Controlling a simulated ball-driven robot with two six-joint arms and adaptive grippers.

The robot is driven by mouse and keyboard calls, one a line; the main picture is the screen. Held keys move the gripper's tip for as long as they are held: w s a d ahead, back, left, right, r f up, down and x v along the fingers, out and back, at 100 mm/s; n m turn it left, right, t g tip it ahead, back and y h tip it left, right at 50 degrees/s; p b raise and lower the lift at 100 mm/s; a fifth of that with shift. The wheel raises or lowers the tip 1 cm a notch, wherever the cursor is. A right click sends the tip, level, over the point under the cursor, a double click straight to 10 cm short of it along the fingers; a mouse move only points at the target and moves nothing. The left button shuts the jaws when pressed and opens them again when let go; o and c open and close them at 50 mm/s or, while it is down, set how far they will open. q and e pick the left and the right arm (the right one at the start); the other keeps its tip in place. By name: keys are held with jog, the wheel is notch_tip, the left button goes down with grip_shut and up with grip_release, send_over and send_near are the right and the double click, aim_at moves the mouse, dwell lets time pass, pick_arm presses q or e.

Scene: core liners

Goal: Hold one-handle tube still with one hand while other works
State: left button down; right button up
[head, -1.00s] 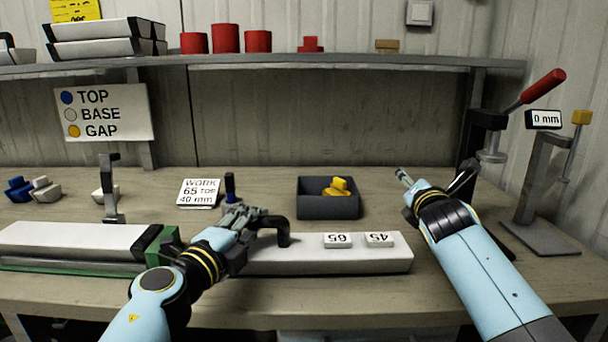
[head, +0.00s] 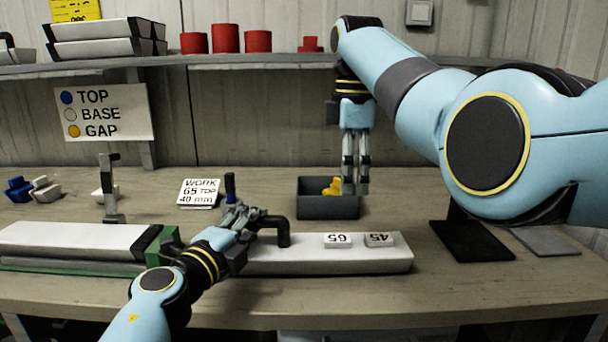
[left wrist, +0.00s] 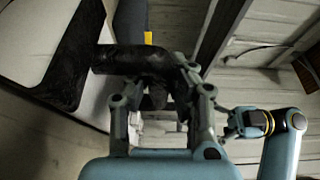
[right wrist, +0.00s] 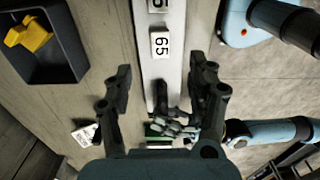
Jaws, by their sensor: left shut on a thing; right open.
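The one-handle tube (head: 340,257) is a long white liner lying flat on the bench, with a black bent handle (head: 283,230) near its left part. My left gripper (head: 243,218) is shut on the handle; the left wrist view shows the black handle (left wrist: 140,60) between its fingers. Two white blocks lie on the tube, marked 65 (head: 337,240) and 45 (head: 379,239).
A dark bin (head: 316,209) holds yellow pieces (head: 332,187). A second white liner (head: 75,240) with a green end lies left. A card (head: 199,193) reads WORK 65 TOP 40 mm. Blue and white pieces (head: 20,189) lie far left. The bench front is clear.

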aim_at(347, 237)
pick_arm(q)
jog(key=shift+f, duration=0.2)
pick_arm(e)
notch_tip(347, 237, down, 12)
jog(key=shift+r, duration=0.2)
grip_shut()
jog(key=c, duration=0.8)
grip_release()
grip_shut()
jog(key=shift+r, duration=0.25)
jog(key=shift+r, duration=3.5)
